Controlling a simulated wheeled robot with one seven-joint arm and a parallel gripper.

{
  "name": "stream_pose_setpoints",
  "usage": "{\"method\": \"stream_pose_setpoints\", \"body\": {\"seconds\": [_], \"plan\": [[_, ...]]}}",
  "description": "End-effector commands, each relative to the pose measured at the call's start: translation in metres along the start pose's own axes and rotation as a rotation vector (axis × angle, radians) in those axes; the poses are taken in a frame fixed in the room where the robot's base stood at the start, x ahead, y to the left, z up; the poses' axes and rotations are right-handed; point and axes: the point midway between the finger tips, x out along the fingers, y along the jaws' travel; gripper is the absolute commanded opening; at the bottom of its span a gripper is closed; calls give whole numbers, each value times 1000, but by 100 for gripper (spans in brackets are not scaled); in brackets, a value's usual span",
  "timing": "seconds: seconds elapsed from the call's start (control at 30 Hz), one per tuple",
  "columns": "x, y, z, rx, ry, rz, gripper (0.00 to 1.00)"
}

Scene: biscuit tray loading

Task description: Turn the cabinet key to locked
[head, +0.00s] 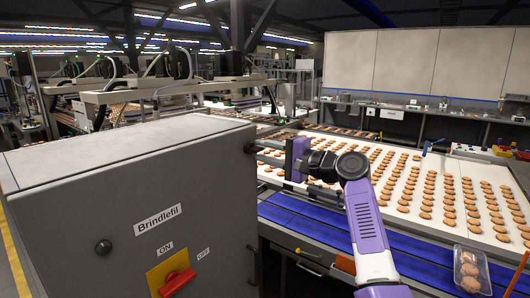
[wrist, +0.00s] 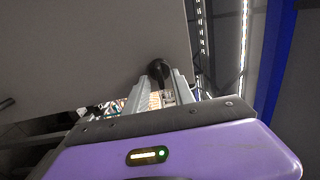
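The grey cabinet (head: 110,190) fills the left of the head view; its panel (wrist: 90,60) also shows in the wrist view. A black round fitting (head: 250,148) sticks out high on its right edge. My gripper (head: 264,152) reaches toward this fitting from the right. In the wrist view, the black fitting (wrist: 157,68) sits at the tips of my gripper's fingers (wrist: 163,84). The fingers stand apart, with background showing between them. I cannot make out a separate key or its turn, nor whether the fingertips touch the fitting.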

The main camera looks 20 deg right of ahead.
Motion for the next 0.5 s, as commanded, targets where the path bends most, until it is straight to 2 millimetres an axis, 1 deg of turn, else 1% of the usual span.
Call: {"method": "stream_pose_setpoints", "body": {"seconds": [0.17,0.27,0.5], "plan": [[-5,1,0,-1,0,-1,30],[-17,3,-1,-2,1,-1,30],[-56,3,-1,-2,2,0,30]]}}
